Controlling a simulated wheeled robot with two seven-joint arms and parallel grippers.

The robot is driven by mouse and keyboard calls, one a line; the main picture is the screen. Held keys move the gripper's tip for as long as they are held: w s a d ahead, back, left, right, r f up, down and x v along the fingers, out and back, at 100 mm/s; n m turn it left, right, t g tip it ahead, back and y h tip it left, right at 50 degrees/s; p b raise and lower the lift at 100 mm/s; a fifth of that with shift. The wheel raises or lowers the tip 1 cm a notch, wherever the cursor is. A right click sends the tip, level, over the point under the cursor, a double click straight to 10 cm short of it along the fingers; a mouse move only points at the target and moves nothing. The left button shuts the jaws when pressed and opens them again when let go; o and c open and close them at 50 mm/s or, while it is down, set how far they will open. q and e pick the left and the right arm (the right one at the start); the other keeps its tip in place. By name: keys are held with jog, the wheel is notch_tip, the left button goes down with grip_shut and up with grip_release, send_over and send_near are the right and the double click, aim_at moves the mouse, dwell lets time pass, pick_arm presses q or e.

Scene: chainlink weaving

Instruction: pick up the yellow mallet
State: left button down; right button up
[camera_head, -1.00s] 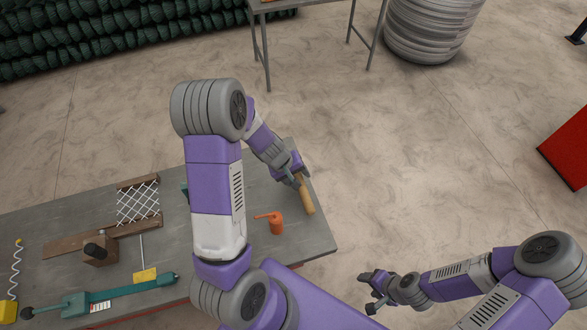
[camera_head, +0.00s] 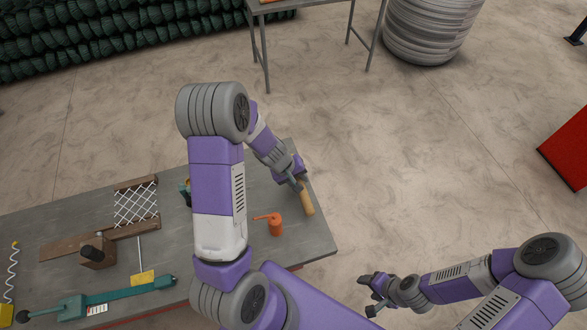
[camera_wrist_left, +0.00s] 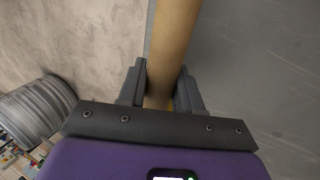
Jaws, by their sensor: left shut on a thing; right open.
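The yellow mallet shows as a thick tan wooden handle (camera_head: 307,203) at the right end of the workbench. Its other end is hidden by my left gripper. My left gripper (camera_head: 299,187) is shut on this handle. In the left wrist view the tan handle (camera_wrist_left: 170,45) runs up between the two fingers (camera_wrist_left: 160,88), with a patch of yellow beside it low between them. My right gripper (camera_head: 372,290) is open and empty, off the bench at the lower right.
An orange oil can (camera_head: 274,224) stands on the bench (camera_head: 318,240) close to the handle. A mesh panel in a wooden frame (camera_head: 136,204), a yellow-ended tool (camera_head: 143,278) and a long green tool (camera_head: 125,294) lie further left.

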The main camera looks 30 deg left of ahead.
pick_arm(q)
notch_tip(320, 180, up, 10)
jog(key=p, duration=0.5)
jog(key=shift+p, duration=0.3)
jog(key=c, duration=1.4)
grip_release()
grip_shut()
